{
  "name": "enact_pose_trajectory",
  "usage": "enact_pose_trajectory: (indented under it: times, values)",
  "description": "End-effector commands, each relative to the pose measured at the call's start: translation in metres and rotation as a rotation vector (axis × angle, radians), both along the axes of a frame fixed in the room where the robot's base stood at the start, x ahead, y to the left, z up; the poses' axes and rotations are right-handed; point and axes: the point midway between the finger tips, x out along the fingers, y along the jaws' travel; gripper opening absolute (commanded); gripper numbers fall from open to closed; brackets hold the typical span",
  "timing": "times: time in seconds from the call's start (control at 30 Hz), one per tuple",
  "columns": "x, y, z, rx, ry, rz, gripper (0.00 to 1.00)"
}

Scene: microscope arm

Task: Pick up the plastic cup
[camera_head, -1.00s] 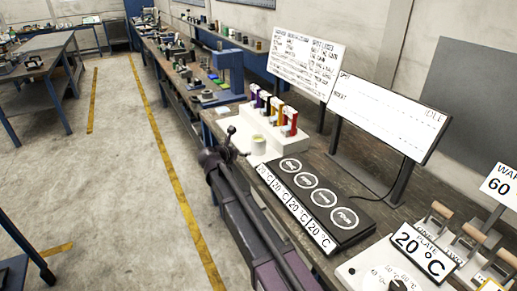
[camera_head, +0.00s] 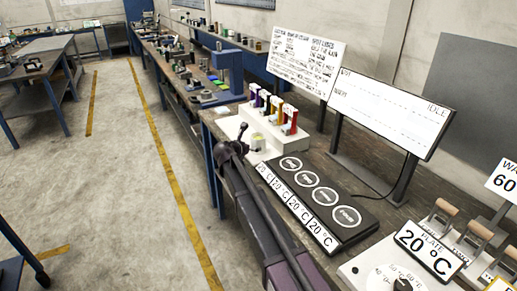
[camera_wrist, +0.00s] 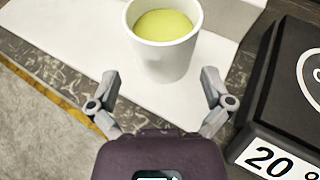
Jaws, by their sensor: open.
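The plastic cup (camera_wrist: 165,56) is white with yellow-green contents and stands upright on a white surface (camera_wrist: 75,30). In the head view the cup (camera_head: 257,143) is small, at the near end of the bench. My gripper (camera_wrist: 160,82) is open in the wrist view, its two fingers apart at either side of the cup's lower part in the picture. The cup is just ahead of the fingers, and I see no contact. In the head view my gripper (camera_head: 240,140) is left of the cup, partly hiding the white surface.
A black panel with round plates (camera_head: 318,195) lies right of the cup; its corner is close to my right finger in the wrist view. A white rack with coloured items (camera_head: 276,118) stands behind. Screens (camera_head: 390,110) stand on the bench.

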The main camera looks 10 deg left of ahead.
Motion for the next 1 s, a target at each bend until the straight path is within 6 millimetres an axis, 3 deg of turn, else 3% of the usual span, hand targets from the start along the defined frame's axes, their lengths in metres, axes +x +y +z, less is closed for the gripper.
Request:
enact_pose_trajectory:
  times: [0.47, 1.0]
  values:
    - [0.004, -0.002, -0.002, 0.000, 0.000, 0.000, 1.00]
    - [0.044, -0.025, -0.020, 0.000, 0.001, 0.000, 1.00]
